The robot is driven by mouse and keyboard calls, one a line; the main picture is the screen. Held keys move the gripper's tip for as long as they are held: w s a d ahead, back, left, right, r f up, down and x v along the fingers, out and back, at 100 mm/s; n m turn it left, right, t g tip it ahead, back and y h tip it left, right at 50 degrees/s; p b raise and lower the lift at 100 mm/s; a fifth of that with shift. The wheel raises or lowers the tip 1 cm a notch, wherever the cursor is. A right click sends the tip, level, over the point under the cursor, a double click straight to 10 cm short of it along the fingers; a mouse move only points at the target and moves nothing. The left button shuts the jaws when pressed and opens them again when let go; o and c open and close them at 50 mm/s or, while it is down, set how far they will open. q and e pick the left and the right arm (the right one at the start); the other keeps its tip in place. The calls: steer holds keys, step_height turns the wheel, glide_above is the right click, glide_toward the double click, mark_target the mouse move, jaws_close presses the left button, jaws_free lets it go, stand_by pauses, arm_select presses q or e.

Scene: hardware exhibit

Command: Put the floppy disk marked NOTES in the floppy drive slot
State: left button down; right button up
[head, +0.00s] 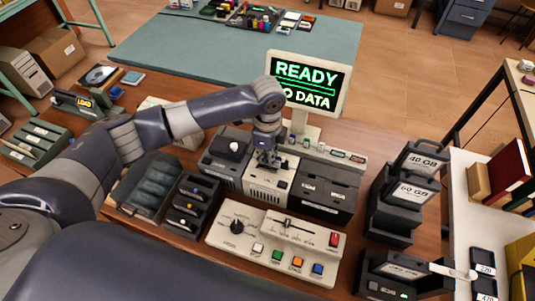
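My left gripper (268,158) points down over a pale vented block (268,184) in the middle of the desk, just in front of the monitor. Its fingers are small and dark here, and I cannot tell whether they are apart or hold anything. I cannot read NOTES on anything in view. A grey-green rack (35,146) at the left holds several items with white labels, too small to read. I cannot make out for certain which opening is the floppy drive slot. My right gripper is not in view.
The monitor (308,85) reads READY and NO DATA, its N hidden by my arm. A control panel (275,240) with coloured buttons stands in front. Drives marked 40 GB (425,162) and 60 GB (412,192) stand at the right. The green mat (200,55) behind has bare room.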

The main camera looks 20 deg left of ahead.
arm_select(q)
steer(key=shift+f, duration=0.7)
steer(key=c, duration=1.7)
jaws_free()
step_height(320, 180, up, 8)
steer(key=p, duration=0.8)
steer(key=shift+r, duration=0.15)
